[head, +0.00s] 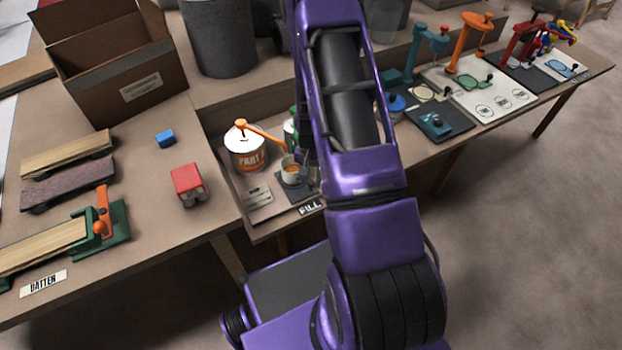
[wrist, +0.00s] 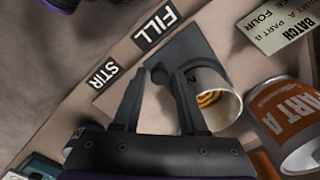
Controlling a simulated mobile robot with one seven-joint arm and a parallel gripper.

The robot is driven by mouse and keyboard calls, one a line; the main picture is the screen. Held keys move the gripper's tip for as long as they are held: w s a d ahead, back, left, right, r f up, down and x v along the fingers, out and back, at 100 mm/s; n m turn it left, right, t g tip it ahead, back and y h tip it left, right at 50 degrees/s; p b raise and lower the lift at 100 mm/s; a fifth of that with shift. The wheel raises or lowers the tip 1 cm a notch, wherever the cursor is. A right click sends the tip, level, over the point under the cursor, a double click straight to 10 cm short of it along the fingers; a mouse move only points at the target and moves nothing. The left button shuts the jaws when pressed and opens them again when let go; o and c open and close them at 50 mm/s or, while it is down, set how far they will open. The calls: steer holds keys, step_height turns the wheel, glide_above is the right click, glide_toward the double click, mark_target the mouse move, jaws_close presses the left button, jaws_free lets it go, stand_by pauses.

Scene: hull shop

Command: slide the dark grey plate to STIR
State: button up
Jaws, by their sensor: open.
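The dark grey plate (wrist: 190,45) lies beside the FILL label (wrist: 156,24), with a pale cup (wrist: 222,95) on it. The cup has something orange inside. A dark round knob (wrist: 160,74) shows at the plate's edge. My gripper (wrist: 158,82) is open, and in the wrist view its fingertips appear on either side of the knob. I cannot tell whether they touch it. The STIR label (wrist: 105,74) is on the bench edge, along from FILL. In the head view the plate (head: 303,193) and cup (head: 293,168) are partly visible, and my arm hides the STIR label.
An orange PART A can (head: 246,152) with an orange pump stands behind the cup. A batch card (head: 257,197) lies left of the plate. Red and blue blocks lie farther left.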

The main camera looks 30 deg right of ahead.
steer(key=shift+f, duration=0.15)
jaws_close()
stand_by(1.4)
